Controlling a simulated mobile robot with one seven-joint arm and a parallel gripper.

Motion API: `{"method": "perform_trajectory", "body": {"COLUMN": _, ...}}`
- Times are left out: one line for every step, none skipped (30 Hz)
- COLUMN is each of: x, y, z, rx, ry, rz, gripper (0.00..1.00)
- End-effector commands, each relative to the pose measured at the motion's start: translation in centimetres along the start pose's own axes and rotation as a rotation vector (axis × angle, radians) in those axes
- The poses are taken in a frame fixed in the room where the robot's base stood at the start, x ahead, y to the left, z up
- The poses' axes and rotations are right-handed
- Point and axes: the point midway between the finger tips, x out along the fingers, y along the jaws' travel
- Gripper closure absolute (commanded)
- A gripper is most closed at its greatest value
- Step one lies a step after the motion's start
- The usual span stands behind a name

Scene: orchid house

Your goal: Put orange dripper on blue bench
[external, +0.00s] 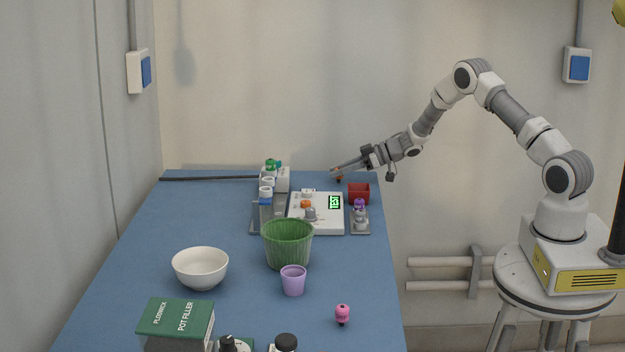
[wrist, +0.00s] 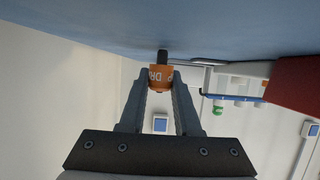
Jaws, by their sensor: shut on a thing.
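The orange dripper (wrist: 160,78) is between the two fingertips of my gripper (wrist: 161,84) in the wrist view, with lettering on its orange band and a dark tip pointing at the bench. In the external view the dripper (external: 339,176) is small, under the end of my gripper (external: 337,170), near the back right of the blue bench (external: 240,235). My gripper is shut on it. The dripper's tip is at or just above the bench top; I cannot tell whether it touches.
A red box (external: 359,191) stands close to the right of the dripper. A green pot (external: 288,245), white bowl (external: 200,269), purple cup (external: 293,280) and pink dripper (external: 342,311) stand nearer.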

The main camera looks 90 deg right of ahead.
Motion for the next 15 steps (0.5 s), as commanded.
{"method": "perform_trajectory", "body": {"x": 0.11, "y": 0.0, "z": 0.28, "rx": 0.0, "ry": 0.0, "rz": 0.0, "gripper": 1.0}}
{"method": "perform_trajectory", "body": {"x": 0.14, "y": 0.0, "z": 0.37, "rx": 0.0, "ry": 0.0, "rz": 0.0, "gripper": 1.0}}
{"method": "perform_trajectory", "body": {"x": 0.09, "y": 0.01, "z": 0.24, "rx": 0.0, "ry": 0.0, "rz": 0.0, "gripper": 0.61}}
{"method": "perform_trajectory", "body": {"x": 0.08, "y": 0.01, "z": 0.23, "rx": 0.0, "ry": 0.0, "rz": 0.0, "gripper": 0.56}}
{"method": "perform_trajectory", "body": {"x": 0.08, "y": 0.0, "z": 0.23, "rx": 0.0, "ry": 0.0, "rz": 0.0, "gripper": 0.51}}
{"method": "perform_trajectory", "body": {"x": 0.08, "y": 0.01, "z": 0.23, "rx": 0.0, "ry": 0.0, "rz": 0.0, "gripper": 0.43}}
{"method": "perform_trajectory", "body": {"x": 0.08, "y": 0.01, "z": 0.23, "rx": 0.0, "ry": 0.0, "rz": 0.0, "gripper": 0.39}}
{"method": "perform_trajectory", "body": {"x": 0.08, "y": 0.0, "z": 0.23, "rx": 0.0, "ry": 0.0, "rz": 0.0, "gripper": 0.39}}
{"method": "perform_trajectory", "body": {"x": 0.08, "y": 0.01, "z": 0.22, "rx": 0.0, "ry": 0.0, "rz": 0.0, "gripper": 0.39}}
{"method": "perform_trajectory", "body": {"x": 0.08, "y": 0.0, "z": 0.22, "rx": 0.0, "ry": 0.0, "rz": 0.0, "gripper": 0.39}}
{"method": "perform_trajectory", "body": {"x": 0.08, "y": 0.0, "z": 0.22, "rx": 0.0, "ry": 0.0, "rz": 0.0, "gripper": 0.39}}
{"method": "perform_trajectory", "body": {"x": 0.08, "y": 0.01, "z": 0.22, "rx": 0.0, "ry": 0.0, "rz": 0.0, "gripper": 0.39}}
{"method": "perform_trajectory", "body": {"x": 0.07, "y": 0.01, "z": 0.22, "rx": 0.0, "ry": 0.0, "rz": 0.0, "gripper": 0.39}}
{"method": "perform_trajectory", "body": {"x": 0.07, "y": 0.01, "z": 0.21, "rx": 0.0, "ry": 0.0, "rz": 0.0, "gripper": 0.39}}
{"method": "perform_trajectory", "body": {"x": 0.05, "y": 0.01, "z": 0.16, "rx": 0.0, "ry": 0.0, "rz": 0.0, "gripper": 0.39}}
